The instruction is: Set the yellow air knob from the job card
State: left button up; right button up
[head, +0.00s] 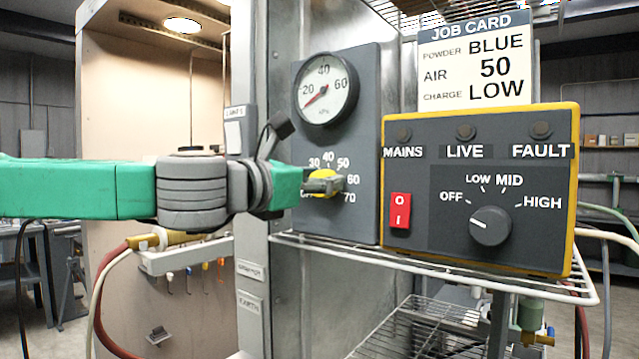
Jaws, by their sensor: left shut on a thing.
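The yellow air knob (322,173) is on a grey panel (362,130) near the middle of the head view. My left gripper (326,184) reaches in from the left and is shut on the knob. Its fingers cover much of the knob, so I cannot tell where the knob points. The scale marks 30, 40, 50, 60 and 70 show around it; the lower left marks are partly hidden. The job card (475,62) at the upper right reads powder BLUE, air 50, charge LOW. My right gripper is not in view.
A round gauge (326,90) above the knob has its red needle below 20. Right of it, a yellow-edged control box (440,240) carries a red switch (400,211) and a charge knob (490,226) pointing toward OFF. A wire shelf (420,262) runs under the box.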

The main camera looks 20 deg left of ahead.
pick_arm(q)
jog(key=shift+a+f+g, duration=0.2)
jog(key=shift+f+g, duration=0.1)
jog(key=shift+f, duration=0.3)
jog(key=shift+s+d, duration=0.1)
jog(key=shift+d, duration=0.1)
jog(key=shift+c, duration=0.2)
